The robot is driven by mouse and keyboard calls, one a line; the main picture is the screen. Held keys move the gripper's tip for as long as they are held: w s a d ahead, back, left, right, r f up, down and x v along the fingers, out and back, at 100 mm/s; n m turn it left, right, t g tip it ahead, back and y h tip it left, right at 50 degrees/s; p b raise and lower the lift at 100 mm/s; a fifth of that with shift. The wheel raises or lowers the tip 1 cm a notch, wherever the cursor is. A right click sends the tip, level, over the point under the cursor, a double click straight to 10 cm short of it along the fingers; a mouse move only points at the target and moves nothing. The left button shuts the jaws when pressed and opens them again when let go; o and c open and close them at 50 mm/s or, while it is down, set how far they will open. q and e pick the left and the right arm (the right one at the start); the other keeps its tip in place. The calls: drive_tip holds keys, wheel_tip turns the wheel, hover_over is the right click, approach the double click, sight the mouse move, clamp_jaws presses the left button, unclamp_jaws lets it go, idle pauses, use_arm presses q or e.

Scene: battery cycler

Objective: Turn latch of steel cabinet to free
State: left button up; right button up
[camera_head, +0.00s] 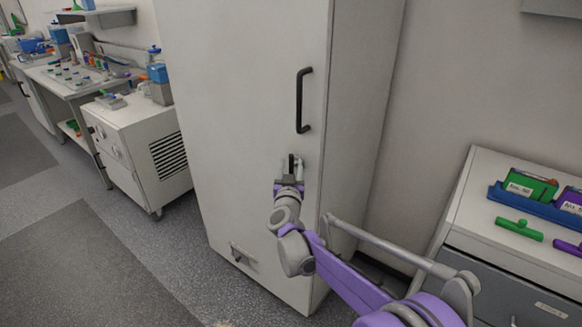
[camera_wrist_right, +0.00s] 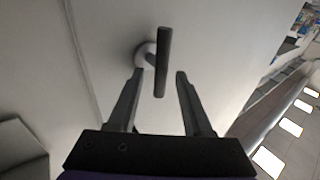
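The tall pale steel cabinet (camera_head: 245,120) stands in the middle of the head view with its door shut. Its latch (camera_head: 291,162) is a small dark upright bar below the door handle. In the right wrist view the latch (camera_wrist_right: 163,60) is a dark bar on a round pale base. My right gripper (camera_head: 290,177) is at the latch. In the wrist view its two fingers (camera_wrist_right: 160,74) are apart, and the lower end of the bar shows between them. I see a gap on each side; whether the bar is at fingertip depth is hard to tell. My left gripper is out of view.
A black door handle (camera_head: 303,100) is just above the latch. A wheeled white unit (camera_head: 130,150) stands to the left. A grey drawer unit (camera_head: 465,215) with green and purple items stands to the right. The floor at front left is clear.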

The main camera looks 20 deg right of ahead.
drive_tip(key=v, duration=1)
drive_tip(key=shift+s+a+b, duration=0.2)
drive_tip(key=shift+s+b, duration=0.1)
drive_tip(key=shift+s, duration=0.05)
drive_tip(key=shift+f, duration=0.1)
